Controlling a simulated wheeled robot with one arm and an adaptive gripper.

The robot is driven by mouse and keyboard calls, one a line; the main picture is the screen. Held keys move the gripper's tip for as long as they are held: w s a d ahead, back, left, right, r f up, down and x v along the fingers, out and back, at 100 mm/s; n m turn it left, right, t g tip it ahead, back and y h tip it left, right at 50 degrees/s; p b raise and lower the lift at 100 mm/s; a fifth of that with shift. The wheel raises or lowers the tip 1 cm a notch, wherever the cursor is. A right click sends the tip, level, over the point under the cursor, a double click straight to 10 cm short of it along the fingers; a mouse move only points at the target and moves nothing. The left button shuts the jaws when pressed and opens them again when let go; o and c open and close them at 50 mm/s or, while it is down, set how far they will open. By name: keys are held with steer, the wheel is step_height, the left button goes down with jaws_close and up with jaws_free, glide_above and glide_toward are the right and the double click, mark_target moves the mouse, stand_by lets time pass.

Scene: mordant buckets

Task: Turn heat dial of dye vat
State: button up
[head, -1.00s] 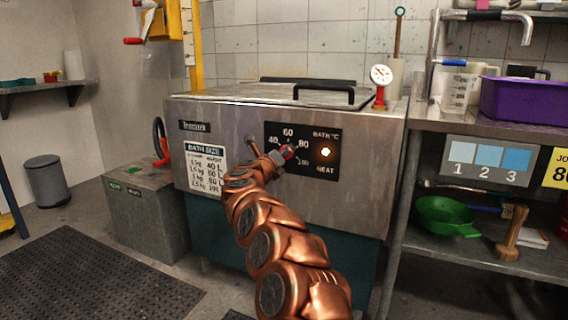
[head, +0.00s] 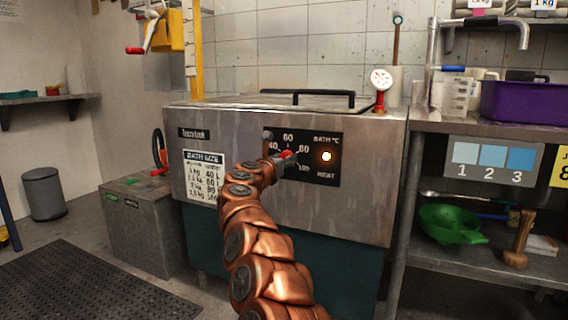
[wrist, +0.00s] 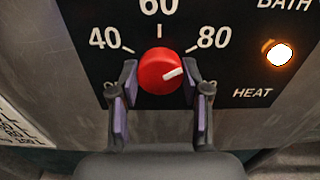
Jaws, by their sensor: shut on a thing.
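The dye vat (head: 225,160) is a steel tank with a closed lid and a black control panel on its front. Its red heat dial (wrist: 160,68) has a white pointer mark, which points right and slightly up, a little below the 80 mark. My gripper (wrist: 160,92) is shut on the dial, with one purple-padded finger at each side of it. In the head view the dial (head: 286,155) is partly hidden by my gripper. The orange-white heat lamp (wrist: 280,54) is lit to the right of the dial.
A gauge (head: 381,80) stands at the lid's right corner. A steel shelf (head: 470,125) with a purple bin (head: 520,102) stands close on the right. A grey box (head: 145,225) stands left of the vat. A black floor mat (head: 85,280) lies at the front left.

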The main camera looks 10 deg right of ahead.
stand_by(0.3)
steer(key=o, duration=1.1)
steer(key=shift+o, duration=0.2)
steer(key=shift+s, duration=0.1)
steer(key=v, duration=1.1)
steer(key=shift+s+a, duration=0.25)
steer(key=shift+s, duration=0.05)
